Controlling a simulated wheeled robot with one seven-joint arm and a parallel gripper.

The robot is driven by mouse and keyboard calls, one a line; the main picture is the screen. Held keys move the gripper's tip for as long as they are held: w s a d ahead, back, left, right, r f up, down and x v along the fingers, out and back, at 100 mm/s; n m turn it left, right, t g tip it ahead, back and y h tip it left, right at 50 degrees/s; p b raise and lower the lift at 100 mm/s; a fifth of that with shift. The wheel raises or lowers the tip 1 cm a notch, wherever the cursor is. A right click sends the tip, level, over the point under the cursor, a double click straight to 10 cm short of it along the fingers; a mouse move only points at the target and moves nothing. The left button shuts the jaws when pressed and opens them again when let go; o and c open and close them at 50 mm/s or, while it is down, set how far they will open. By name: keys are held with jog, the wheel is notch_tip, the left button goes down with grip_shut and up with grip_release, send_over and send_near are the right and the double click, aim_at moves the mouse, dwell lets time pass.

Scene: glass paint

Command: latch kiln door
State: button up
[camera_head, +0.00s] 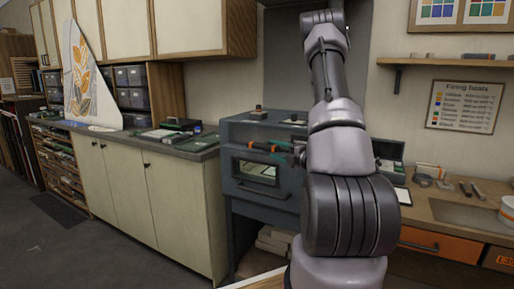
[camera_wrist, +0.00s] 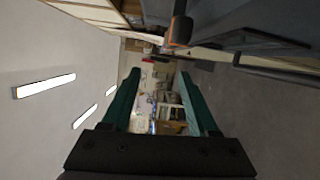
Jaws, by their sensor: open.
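The blue-grey kiln (camera_head: 238,132) stands in the middle of the head view. Its front door, with a small window (camera_head: 255,172), looks shut or nearly shut; I cannot tell whether it is fully closed. My gripper (camera_head: 256,147) is in front of the kiln's upper front, pointing left. In the wrist view my gripper (camera_wrist: 159,75) has its two green fingers apart with nothing between them. A dark latch knob with an orange band (camera_wrist: 178,32) is beyond and beside the fingers, not between them. A dark bar handle (camera_wrist: 278,72) shows to its right. The latch's engagement is unclear.
A cream cabinet with a grey counter (camera_head: 125,185) stands left of the kiln. A workbench with an orange drawer (camera_head: 440,243) is on the right. Small objects lie on top of the kiln. The floor at the left is clear.

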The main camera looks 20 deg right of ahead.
aim_at(263, 147)
jog(key=shift+m+t+h, duration=0.3)
jog(key=shift+m+h, duration=0.4)
jog(key=shift+m, duration=0.2)
jog(key=w, duration=0.3)
jog(key=w+f, duration=0.1)
jog(key=w, duration=0.6)
jog(key=shift+w+a+f, duration=0.35)
jog(key=shift+f, duration=0.05)
grip_shut()
